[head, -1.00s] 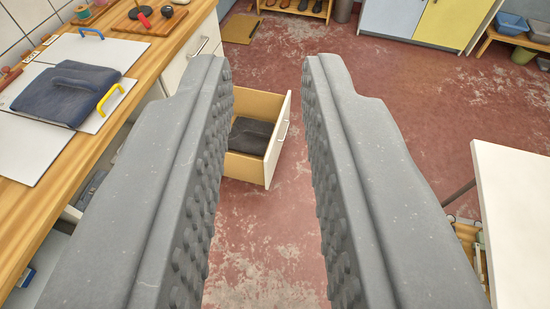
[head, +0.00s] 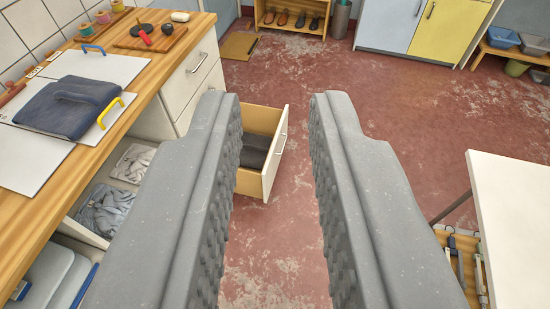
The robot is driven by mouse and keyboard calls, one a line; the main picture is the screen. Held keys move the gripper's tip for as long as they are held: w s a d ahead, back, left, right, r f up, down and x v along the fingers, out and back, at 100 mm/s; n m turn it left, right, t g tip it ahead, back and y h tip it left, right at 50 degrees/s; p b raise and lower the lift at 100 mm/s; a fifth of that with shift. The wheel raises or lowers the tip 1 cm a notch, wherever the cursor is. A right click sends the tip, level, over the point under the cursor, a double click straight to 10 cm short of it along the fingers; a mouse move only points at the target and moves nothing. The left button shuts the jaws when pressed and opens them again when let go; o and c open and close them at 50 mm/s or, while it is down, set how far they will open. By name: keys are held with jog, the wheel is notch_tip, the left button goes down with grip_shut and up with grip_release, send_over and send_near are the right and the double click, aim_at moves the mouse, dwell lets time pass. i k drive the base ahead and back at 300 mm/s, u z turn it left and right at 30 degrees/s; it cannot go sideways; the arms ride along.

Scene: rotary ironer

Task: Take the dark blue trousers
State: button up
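A folded dark blue garment, which looks like the dark blue trousers (head: 68,110), lies on a white board on the wooden counter at the left. A thick fold or flap shows on its top. My gripper (head: 275,100) is open and empty, its two grey studded fingers wide apart in the middle of the picture. It is to the right of the garment, apart from it, and over the floor side of the counter. A dark folded cloth (head: 254,152) lies in an open drawer (head: 262,120), seen between the fingers; the left finger hides part of it.
White boards with a blue handle (head: 93,49) and a yellow handle (head: 110,112) lie on the counter (head: 150,78). Grey cloths (head: 104,208) lie in an open compartment below it. A white table (head: 510,220) stands at the right. The red floor (head: 330,75) between is largely clear.

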aim_at(68, 107)
jog(key=u, duration=0.1)
jog(key=i, duration=1.65)
jog(key=u, duration=0.8)
jog(key=i, duration=0.85)
jog(key=u, duration=0.5)
